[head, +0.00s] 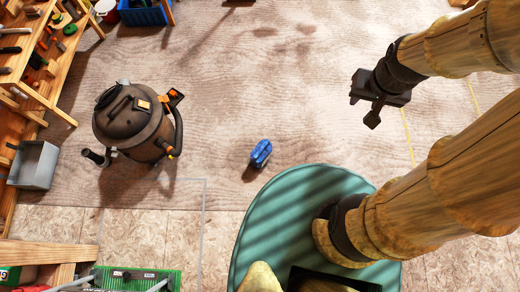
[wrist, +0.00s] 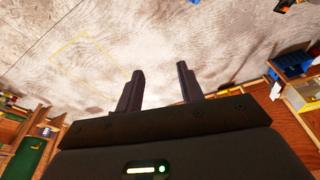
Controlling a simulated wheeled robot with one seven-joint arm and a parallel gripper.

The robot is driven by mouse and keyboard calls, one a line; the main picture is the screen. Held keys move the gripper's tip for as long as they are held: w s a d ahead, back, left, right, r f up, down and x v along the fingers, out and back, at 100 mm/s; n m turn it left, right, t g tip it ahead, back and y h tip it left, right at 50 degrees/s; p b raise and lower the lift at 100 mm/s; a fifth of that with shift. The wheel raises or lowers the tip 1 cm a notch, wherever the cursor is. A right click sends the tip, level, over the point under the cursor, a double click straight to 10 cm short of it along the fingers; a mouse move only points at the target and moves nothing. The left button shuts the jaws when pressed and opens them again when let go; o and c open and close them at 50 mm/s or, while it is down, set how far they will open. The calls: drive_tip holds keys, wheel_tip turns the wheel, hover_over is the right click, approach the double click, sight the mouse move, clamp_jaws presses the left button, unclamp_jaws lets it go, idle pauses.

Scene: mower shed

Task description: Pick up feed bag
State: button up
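A small blue bundle (head: 261,153) with lighter marks lies on the floor near the middle of the head view, just beyond my round green base. It may be the feed bag; it is too small to tell for sure. My gripper (head: 361,106) is up and to the right of it in the head view, well apart from it. The wrist view shows the gripper's two dark fingers (wrist: 160,72) spread apart with nothing between them.
A dark shop vacuum (head: 135,125) stands on the floor at left, beside a grey bin (head: 35,165). Wooden shelves (head: 50,60) with tools line the left edge. A blue crate (head: 144,12) is at the top left. The floor around the blue bundle is clear.

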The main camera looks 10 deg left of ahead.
drive_tip(key=shift+o, duration=0.6)
drive_tip(key=shift+f, duration=0.15)
drive_tip(key=n+t+h+b, duration=0.7)
drive_tip(key=n+t+b, duration=0.7)
drive_tip(key=n+b, duration=3.05)
approach(253, 159)
drive_tip(key=s+a+m+b, duration=0.1)
drive_tip(key=s+m+b, duration=0.1)
drive_tip(key=m+b, duration=1.15)
drive_tip(key=shift+s+r, duration=0.15)
drive_tip(key=shift+r, duration=0.3)
drive_tip(key=x, duration=1.2)
drive_tip(key=shift+d, duration=0.1)
